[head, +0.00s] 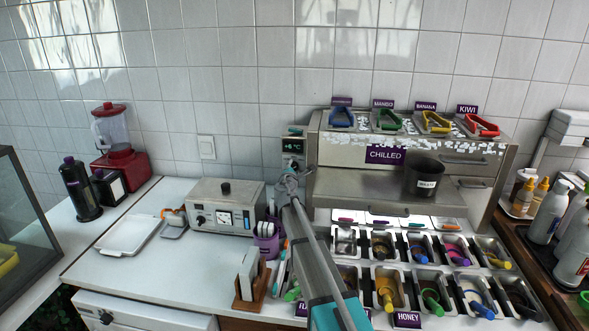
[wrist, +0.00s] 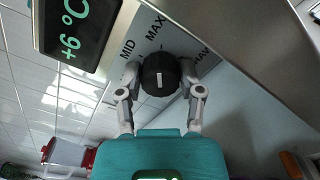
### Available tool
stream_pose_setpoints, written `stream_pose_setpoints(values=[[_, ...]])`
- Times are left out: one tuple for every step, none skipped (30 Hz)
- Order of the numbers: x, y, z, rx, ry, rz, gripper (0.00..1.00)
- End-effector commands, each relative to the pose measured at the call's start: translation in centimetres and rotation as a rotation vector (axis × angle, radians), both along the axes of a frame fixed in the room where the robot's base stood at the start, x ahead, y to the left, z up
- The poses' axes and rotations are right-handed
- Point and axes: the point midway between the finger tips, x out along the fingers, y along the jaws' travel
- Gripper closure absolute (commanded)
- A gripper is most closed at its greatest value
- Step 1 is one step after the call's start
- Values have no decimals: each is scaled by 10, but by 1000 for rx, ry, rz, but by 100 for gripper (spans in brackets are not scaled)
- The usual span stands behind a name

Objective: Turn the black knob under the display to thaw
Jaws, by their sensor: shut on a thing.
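The black knob (wrist: 160,68) shows in the middle of the wrist view, with a short white line on its face. The line runs roughly up and down in that picture. My gripper (wrist: 160,77) is shut on the knob, one finger on each side. The grey panel around it carries the words MID and MAX; another label on the right is partly hidden. The display (wrist: 78,28) with green characters is at the upper left, and also in the head view (head: 293,145). There my gripper (head: 289,175) hides the knob below the display.
The steel chilled cabinet (head: 330,150) stands right of the display, with a black cup (head: 424,178) on its ledge. Several topping tubs are in front. A grey appliance (head: 215,205) and a purple holder (head: 267,240) stand left of my arm. A white tray (head: 128,234) lies farther left.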

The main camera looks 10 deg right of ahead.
Motion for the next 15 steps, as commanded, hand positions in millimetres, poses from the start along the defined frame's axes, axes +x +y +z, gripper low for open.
stream_pose_setpoints(values=[[1,-1,0,22,-8,-1,99],[1,-1,0,36,-12,-1,99],[1,-1,0,50,-17,-1,99],[1,-1,0,61,-20,-1,99],[1,-1,0,69,-23,-1,99],[1,-1,0,78,-26,-1,99],[1,-1,0,84,-28,-1,99],[1,-1,0,90,-30,-1,99],[0,-1,0,95,-31,-1,99],[1,-1,0,97,-32,-1,99],[1,-1,0,99,-32,-1,99],[1,-1,0,101,-32,-1,99],[1,-1,0,102,-33,-1,99],[1,-1,0,102,-33,-1,99],[1,-1,0,102,-33,-1,99]])
